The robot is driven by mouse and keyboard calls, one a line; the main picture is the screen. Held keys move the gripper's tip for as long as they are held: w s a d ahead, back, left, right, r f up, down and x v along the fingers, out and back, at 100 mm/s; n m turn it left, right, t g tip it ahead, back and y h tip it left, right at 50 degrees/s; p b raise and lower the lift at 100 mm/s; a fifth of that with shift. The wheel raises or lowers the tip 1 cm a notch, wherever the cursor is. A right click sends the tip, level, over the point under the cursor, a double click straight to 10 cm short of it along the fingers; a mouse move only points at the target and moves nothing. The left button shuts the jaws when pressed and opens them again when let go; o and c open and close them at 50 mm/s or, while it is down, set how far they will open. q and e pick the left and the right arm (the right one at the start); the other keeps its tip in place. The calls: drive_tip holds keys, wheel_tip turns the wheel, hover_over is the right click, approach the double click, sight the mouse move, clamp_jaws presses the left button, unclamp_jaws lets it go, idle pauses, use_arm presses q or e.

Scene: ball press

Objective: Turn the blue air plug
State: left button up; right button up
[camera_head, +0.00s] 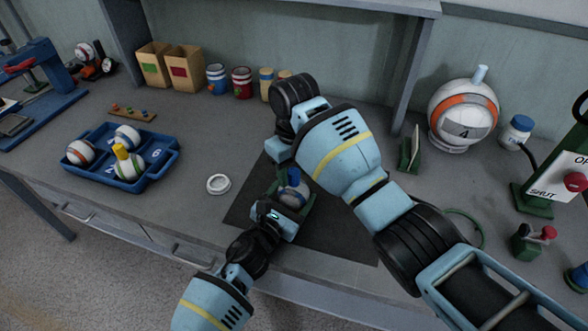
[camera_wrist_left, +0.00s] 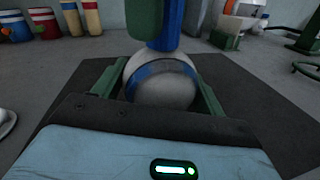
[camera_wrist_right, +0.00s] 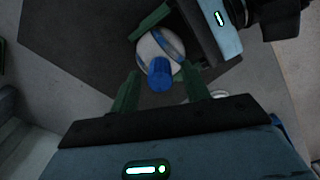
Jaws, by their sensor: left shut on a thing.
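A white ball with a blue stripe (camera_wrist_left: 160,85) sits between the green fingers of my left gripper (camera_wrist_left: 160,90), which is shut on it. It also shows in the head view (camera_head: 292,197). The blue air plug (camera_wrist_right: 160,75) stands up from the ball's top; it also shows in the left wrist view (camera_wrist_left: 165,30). My right gripper (camera_wrist_right: 160,85) is open, its two green fingers on either side of the plug with gaps visible. One right finger partly covers the plug in the left wrist view. My right arm hides much of this gripper in the head view.
A dark mat (camera_head: 340,238) lies below the ball. A white ring (camera_head: 218,184) and a blue tray (camera_head: 110,176) with several balls are to the left. A large ball marked 4 (camera_head: 463,110) and a green OPEN/SHUT stand (camera_head: 550,180) are to the right.

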sight(295, 171)
use_arm(q)
drive_tip(key=shift+f, duration=0.15)
use_arm(e)
drive_tip(key=shift+f, duration=0.1)
wheel_tip(295, 171, up, 7)
drive_tip(key=shift+d+r, duration=0.1)
use_arm(q)
drive_tip(key=shift+r, duration=0.25)
use_arm(e)
wheel_tip(295, 171, up, 5)
drive_tip(key=shift+f, duration=0.1)
idle(0.3)
use_arm(q)
drive_tip(key=o, duration=1.1)
drive_tip(key=shift+o, duration=0.2)
